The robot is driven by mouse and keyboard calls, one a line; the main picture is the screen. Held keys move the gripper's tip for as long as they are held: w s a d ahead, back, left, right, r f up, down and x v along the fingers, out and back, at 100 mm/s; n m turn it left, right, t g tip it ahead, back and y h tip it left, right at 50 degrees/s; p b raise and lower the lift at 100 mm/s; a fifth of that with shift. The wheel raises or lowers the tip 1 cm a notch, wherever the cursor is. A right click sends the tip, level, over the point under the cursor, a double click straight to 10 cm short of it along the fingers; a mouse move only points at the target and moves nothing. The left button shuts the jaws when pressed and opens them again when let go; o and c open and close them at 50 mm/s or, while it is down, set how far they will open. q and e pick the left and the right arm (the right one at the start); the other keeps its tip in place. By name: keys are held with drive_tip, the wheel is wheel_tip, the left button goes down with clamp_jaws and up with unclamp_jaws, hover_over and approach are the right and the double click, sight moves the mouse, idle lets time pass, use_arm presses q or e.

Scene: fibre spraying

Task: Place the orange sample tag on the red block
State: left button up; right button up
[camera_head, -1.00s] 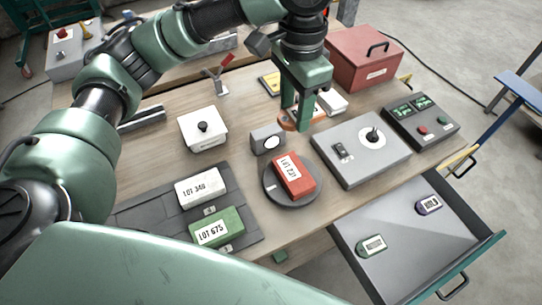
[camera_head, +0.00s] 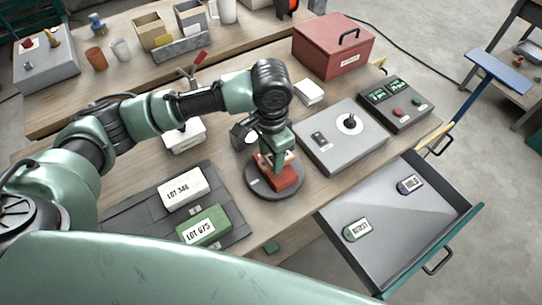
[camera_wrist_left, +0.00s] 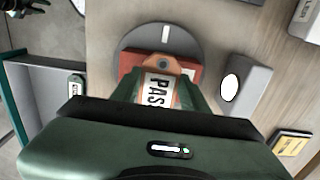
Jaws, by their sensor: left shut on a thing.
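The orange sample tag (camera_wrist_left: 163,62) has a hole near its end and a white PASS label. My left gripper (camera_head: 273,165) is shut on it; the fingers show on both sides of the tag in the wrist view (camera_wrist_left: 160,92). The red block (camera_head: 287,183) lies on a round dark turntable (camera_head: 262,196). The block also shows behind the tag in the wrist view (camera_wrist_left: 190,73). The tag is right over the block, low against its top; whether they touch I cannot tell. The fingers hide part of the block. My right gripper is not in view.
White (camera_head: 182,187) and green (camera_head: 205,226) blocks lie on a dark mat at left. A grey switch box (camera_head: 341,137) stands right of the turntable. An open drawer (camera_head: 390,255) holds two other tags (camera_head: 357,229) (camera_head: 410,184). A red case (camera_head: 333,45) stands behind.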

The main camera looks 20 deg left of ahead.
sight(271, 160)
use_arm(q)
drive_tip(key=shift+f, duration=0.6)
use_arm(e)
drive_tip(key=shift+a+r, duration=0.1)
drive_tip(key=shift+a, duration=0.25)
use_arm(q)
drive_tip(key=o, duration=1.3)
drive_tip(key=shift+f, duration=0.15)
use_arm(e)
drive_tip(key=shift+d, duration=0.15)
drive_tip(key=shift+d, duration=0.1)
use_arm(q)
drive_tip(key=shift+r, duration=0.45)
wheel_tip(271, 160, up, 12)
drive_tip(key=shift+f+b, duration=0.25)
drive_tip(key=shift+b, duration=0.7)
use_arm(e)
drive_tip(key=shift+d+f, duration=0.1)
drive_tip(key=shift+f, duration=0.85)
